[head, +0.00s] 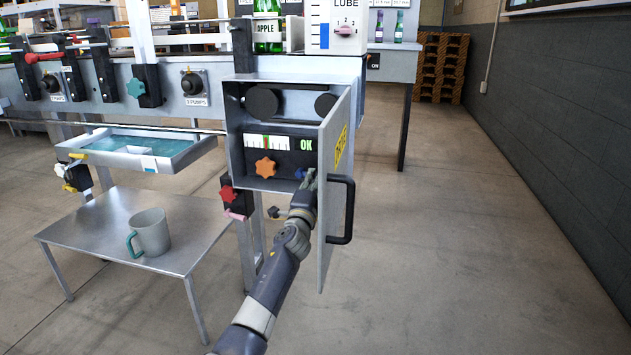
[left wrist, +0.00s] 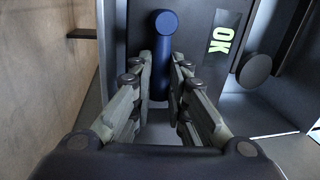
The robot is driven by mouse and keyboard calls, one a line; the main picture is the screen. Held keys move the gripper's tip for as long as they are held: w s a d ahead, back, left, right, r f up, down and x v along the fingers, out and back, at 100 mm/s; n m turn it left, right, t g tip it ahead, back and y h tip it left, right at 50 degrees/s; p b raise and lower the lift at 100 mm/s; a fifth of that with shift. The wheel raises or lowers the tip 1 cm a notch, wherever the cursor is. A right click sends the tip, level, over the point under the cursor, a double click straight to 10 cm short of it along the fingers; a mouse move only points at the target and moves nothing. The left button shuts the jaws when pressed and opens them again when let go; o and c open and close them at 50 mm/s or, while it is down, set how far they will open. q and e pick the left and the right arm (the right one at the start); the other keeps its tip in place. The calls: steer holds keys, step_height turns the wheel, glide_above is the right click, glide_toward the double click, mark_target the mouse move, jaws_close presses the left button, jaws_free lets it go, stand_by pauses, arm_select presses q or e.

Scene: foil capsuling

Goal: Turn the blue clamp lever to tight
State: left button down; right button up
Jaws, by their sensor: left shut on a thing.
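The blue clamp lever (head: 300,173) is on the dark panel inside the open grey cabinet, at its lower right. In the left wrist view the blue lever (left wrist: 163,45) has a round end and a bar running down between my fingers. My left gripper (head: 309,178) reaches into the cabinet and is shut on the lever; it also shows in the left wrist view (left wrist: 162,82). The gripper hides part of the lever in the head view. A green "OK" (head: 306,144) shows above the lever. My right gripper is not in view.
The open cabinet door (head: 328,230) with its black handle (head: 343,209) stands close right of my left arm. An orange star knob (head: 265,167) and a striped gauge (head: 266,142) are left of the lever. A grey mug (head: 153,232) stands on a low metal table (head: 100,222).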

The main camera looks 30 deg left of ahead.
arm_select(q)
steer(key=shift+f, duration=0.25)
steer(key=c, duration=1.6)
jaws_free()
steer(key=shift+r, duration=0.1)
steer(key=shift+o, duration=0.2)
steer(key=shift+s, duration=0.15)
steer(key=v, duration=1.1)
steer(key=shift+s+d, duration=0.15)
steer(key=shift+s, duration=0.2)
